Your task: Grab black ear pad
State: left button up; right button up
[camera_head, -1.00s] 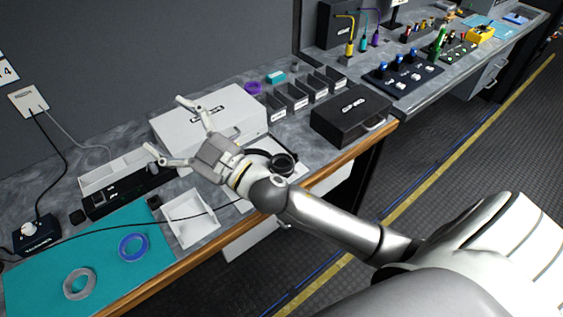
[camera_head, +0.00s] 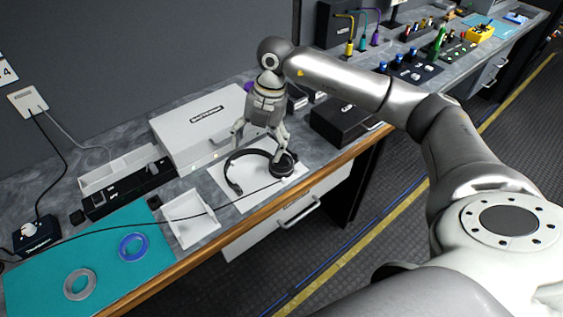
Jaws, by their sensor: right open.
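A black headset (camera_head: 231,164) lies on a white sheet (camera_head: 248,200) on the workbench. Its round black ear pad (camera_head: 283,168) is at the right end of the headband. My right gripper (camera_head: 258,150) points down over the headset with its fingers spread. One finger reaches close to the ear pad; I cannot tell whether it touches. The other finger is over the far left side, near the white case. Nothing is held between the fingers. The gripper hides part of the headband. My left gripper is not in view.
A white case (camera_head: 200,130) stands behind the headset and a black case (camera_head: 340,122) to its right. A white tray (camera_head: 190,218) is at the left. A thin black cable crosses the sheet. A teal mat (camera_head: 95,255) holds two tape rings. The wooden bench edge runs along the front.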

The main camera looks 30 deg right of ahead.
jog(key=d+r+m+h, duration=0.1)
jog(key=d+m+h, duration=0.15)
jog(key=d, duration=0.45)
jog(key=p, duration=0.1)
send_over(282, 163)
jog(key=shift+n, duration=0.35)
notch_tip(282, 163, down, 4)
jog(key=shift+d+f, duration=0.1)
jog(key=shift+f, duration=0.05)
jog(key=f+p, duration=0.1)
jog(key=f, duration=0.1)
jog(key=f+p, duration=0.1)
jog(key=f, duration=0.1)
jog(key=shift+a+f, duration=0.2)
jog(key=shift+f, duration=0.75)
jog(key=c, duration=0.9)
